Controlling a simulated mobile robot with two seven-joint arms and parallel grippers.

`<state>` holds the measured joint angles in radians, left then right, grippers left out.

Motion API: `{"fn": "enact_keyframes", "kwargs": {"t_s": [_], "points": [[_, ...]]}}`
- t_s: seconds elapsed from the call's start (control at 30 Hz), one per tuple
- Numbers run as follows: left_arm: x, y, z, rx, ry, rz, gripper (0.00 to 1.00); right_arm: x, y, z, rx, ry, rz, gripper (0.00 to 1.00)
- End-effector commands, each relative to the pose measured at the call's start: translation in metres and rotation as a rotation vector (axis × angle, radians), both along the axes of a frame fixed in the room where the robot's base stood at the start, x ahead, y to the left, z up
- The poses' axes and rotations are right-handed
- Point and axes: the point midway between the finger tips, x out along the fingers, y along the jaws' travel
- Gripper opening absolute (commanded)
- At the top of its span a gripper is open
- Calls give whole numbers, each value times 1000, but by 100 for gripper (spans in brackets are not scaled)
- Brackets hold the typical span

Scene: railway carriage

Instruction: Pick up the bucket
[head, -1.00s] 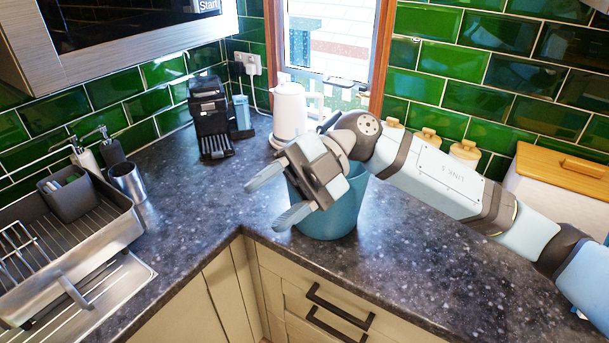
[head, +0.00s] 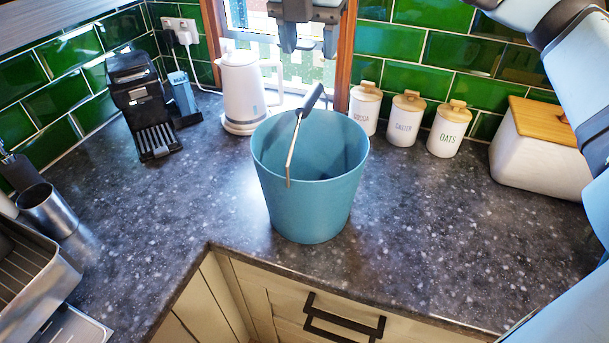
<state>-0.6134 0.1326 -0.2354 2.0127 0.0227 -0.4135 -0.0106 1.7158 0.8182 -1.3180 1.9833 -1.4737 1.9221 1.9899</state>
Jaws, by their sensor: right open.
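A blue bucket (head: 310,195) stands upright on the dark speckled countertop (head: 420,225), near its inner corner. Its wire handle with a dark grip (head: 311,99) is raised above the rim. The bucket's inside looks empty as far as I can see. My right gripper (head: 309,45) is at the top edge of the head view, above and behind the bucket in the picture, with its fingers pointing down and apart. It is open, holds nothing and is clear of the handle. My left gripper is not in view.
A white kettle (head: 242,90) and a black coffee machine (head: 142,105) stand behind and left of the bucket. Lidded white canisters (head: 403,120) and a white bread bin (head: 540,150) stand to the right. Counter right of the bucket is clear.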

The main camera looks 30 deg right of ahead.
Motion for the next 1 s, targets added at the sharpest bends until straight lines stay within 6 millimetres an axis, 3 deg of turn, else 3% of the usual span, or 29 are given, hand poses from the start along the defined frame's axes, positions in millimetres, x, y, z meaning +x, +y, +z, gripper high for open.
{"fn": "enact_keyframes", "kwargs": {"t_s": [0.23, 0.47, 0.8, 1.0], "points": [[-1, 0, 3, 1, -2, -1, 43, 5, -5, -46, 2, 2, 2, 53], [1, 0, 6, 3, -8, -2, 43, 7, -6, -62, 2, 2, 4, 53], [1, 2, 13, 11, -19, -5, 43, 14, -12, -106, 3, 2, 3, 53], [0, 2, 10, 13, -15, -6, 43, 15, -12, -110, 4, 2, 4, 53]]}}
